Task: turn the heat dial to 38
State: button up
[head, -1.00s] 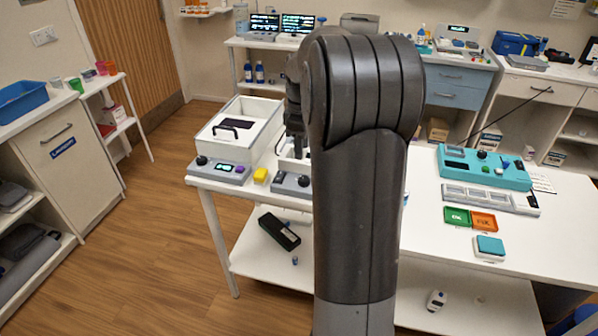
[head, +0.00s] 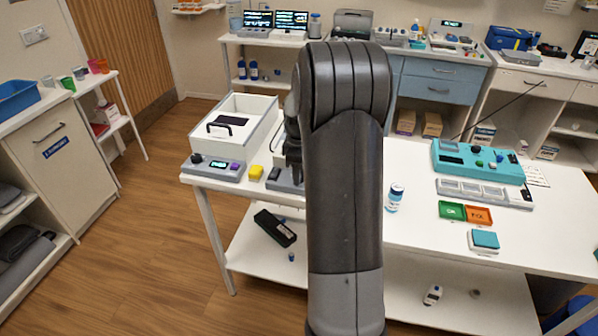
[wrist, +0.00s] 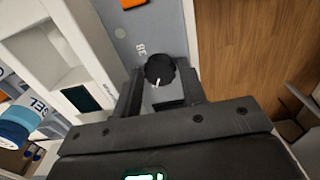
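A round black dial (wrist: 160,70) with a white pointer line sits on a grey panel (wrist: 160,30) in the wrist view. The panel carries partly readable white lettering. My gripper (wrist: 163,88) has its fingers apart, one on each side of the dial's near part; I cannot tell whether they touch it. In the head view, my gripper (head: 292,170) is low over a grey unit (head: 284,187) at the front of the white table, mostly hidden by my arm. Another grey unit (head: 215,167) to its left has a black dial and a lit green display.
An open white box (head: 236,125) stands behind. A white bottle with a blue cap (head: 395,197) stands right of my arm. A teal device (head: 480,163) and green and orange trays (head: 466,213) are farther right.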

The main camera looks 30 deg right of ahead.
jog(key=shift+c, duration=0.2)
jog(key=c, duration=0.7)
jog(key=shift+o, duration=0.2)
jog(key=m, duration=0.4)
jog(key=shift+m, duration=0.4)
jog(key=m, duration=1.1)
jog(key=shift+m, duration=0.4)
jog(key=m, duration=0.5)
jog(key=shift+m, duration=0.4)
